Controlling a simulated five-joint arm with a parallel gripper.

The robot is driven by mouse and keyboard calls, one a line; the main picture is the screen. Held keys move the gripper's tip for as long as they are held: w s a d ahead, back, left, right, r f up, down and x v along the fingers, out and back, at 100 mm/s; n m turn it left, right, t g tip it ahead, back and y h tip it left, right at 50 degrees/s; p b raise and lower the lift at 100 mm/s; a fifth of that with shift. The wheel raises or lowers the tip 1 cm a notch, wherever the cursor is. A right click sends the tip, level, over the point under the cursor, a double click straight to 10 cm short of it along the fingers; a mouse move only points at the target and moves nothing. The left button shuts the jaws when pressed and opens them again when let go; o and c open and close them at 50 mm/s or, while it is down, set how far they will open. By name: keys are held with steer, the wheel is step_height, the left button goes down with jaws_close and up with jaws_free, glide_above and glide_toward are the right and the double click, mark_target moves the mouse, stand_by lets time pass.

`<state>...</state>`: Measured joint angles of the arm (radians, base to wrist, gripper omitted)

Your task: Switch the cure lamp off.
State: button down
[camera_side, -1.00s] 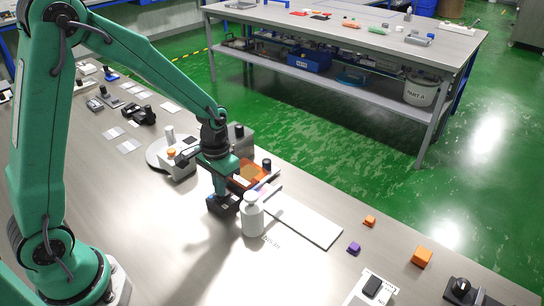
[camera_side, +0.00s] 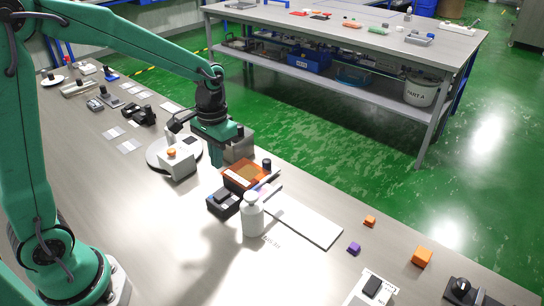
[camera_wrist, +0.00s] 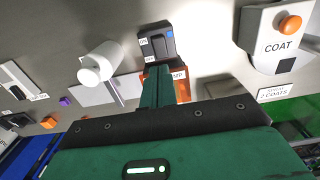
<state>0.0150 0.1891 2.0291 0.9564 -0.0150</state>
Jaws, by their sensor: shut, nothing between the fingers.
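A black switch box (camera_side: 223,203) with a blue-faced rocker sits beside the white pump bottle (camera_side: 252,216). In the wrist view the switch box (camera_wrist: 157,43) carries ON and OFF labels; I cannot tell for sure which side is pressed. The orange translucent hood (camera_side: 245,174), probably the cure lamp, stands just behind the box, with a faint purple tint at its right end; it is partly hidden in the wrist view (camera_wrist: 182,84). My gripper (camera_side: 216,160) is shut and empty, pointing down above and behind the switch box, apart from it. Its green fingers (camera_wrist: 164,88) show below the box in the wrist view.
A white COAT unit (camera_side: 177,163) with an orange button stands left, by a round plate and a grey block (camera_side: 239,146). A white board (camera_side: 305,222) lies right of the bottle. Orange and purple cubes (camera_side: 354,248) sit farther right.

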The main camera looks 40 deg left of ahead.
step_height(320, 180, up, 5)
glide_above(218, 196)
steer(key=w, duration=0.1)
steer(key=shift+w+d, duration=0.1)
steer(key=shift+w, duration=0.05)
steer(key=shift+s+f, duration=0.1)
steer(key=shift+s, duration=0.2)
steer(key=shift+f, duration=0.2)
stand_by(0.3)
steer(key=f, duration=1.3)
steer(key=shift+s+f, duration=0.25)
steer(key=shift+f, duration=0.05)
